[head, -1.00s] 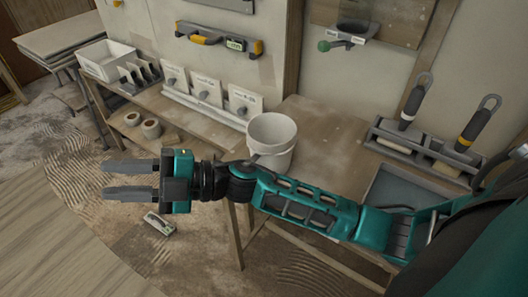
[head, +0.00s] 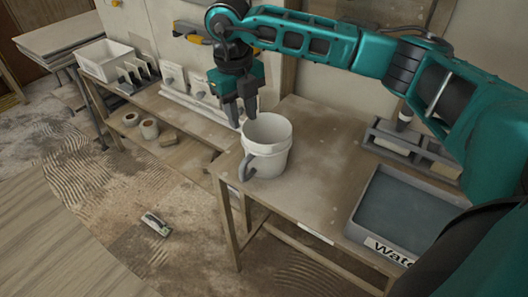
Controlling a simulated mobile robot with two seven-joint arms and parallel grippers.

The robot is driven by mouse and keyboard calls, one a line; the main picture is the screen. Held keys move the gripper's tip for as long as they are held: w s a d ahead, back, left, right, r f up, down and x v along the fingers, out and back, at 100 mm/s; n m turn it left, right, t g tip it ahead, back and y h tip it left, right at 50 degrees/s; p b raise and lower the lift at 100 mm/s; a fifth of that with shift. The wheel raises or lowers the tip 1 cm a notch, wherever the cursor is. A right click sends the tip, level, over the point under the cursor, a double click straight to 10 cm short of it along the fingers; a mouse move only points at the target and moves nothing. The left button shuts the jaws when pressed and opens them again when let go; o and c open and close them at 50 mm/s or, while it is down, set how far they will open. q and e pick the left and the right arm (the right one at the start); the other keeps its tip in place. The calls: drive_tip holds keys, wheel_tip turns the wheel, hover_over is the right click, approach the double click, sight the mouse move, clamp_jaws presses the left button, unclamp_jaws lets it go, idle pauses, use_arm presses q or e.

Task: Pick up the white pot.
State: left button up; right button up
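The white pot (head: 272,160) stands upright on the wooden bench (head: 310,190). It looks like a small bucket with a grey handle (head: 247,167) on its near left side. My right gripper (head: 243,121) points down, just behind and left of the pot's rim. Its two dark fingers are apart with nothing visible between them. The fingertips are close to the rim; I cannot tell whether they touch it. My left gripper is not in view.
A tray labelled "Wate..." (head: 385,238) sits at the bench's right, with a tool rack (head: 415,148) behind it. White cards (head: 172,78) and a white bin (head: 104,58) stand on the left bench. A small tool (head: 156,223) lies on the floor.

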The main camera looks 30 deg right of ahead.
sight(248, 148)
wheel_tip(248, 148, down, 6)
drive_tip(key=shift+d+f, duration=0.1)
drive_tip(key=shift+d, duration=0.05)
drive_tip(key=f, duration=0.5)
drive_tip(key=shift+w+d+f, duration=0.1)
drive_tip(key=shift+w+d, duration=0.05)
drive_tip(key=shift+d, duration=0.25)
clamp_jaws()
